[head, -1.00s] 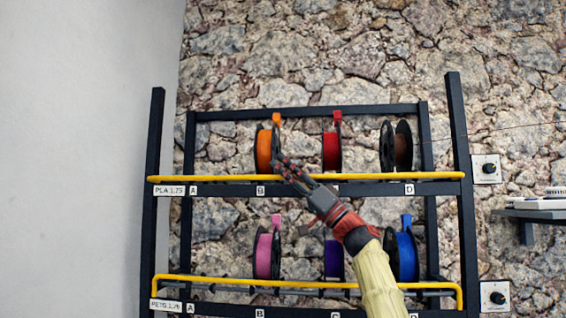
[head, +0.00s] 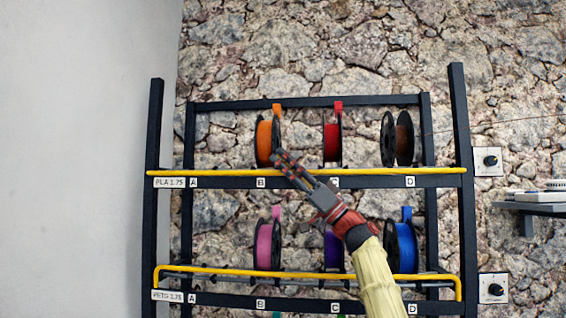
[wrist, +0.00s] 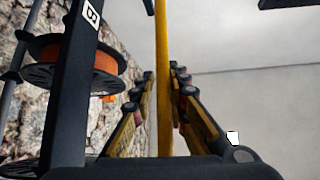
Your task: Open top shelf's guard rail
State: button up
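The top shelf's guard rail (head: 385,171) is a straight yellow bar along the front of the upper shelf, just above its dark beam. My gripper (head: 284,163) is at this rail near label B, with the fingers across it. In the wrist view the rail (wrist: 163,45) runs up the picture between the two rows of dark fingers (wrist: 162,75). The exact contact is hard to see.
Orange (head: 263,143), red (head: 331,142) and dark (head: 404,139) spools stand behind the rail. Below, the lower shelf's yellow rail (head: 220,270) fronts pink, purple and blue spools. Dark uprights (head: 460,140) bound the rack. Wall knobs (head: 488,161) are to its right.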

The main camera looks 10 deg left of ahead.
jog(key=shift+o, duration=1.3)
jog(key=shift+s+r, duration=0.1)
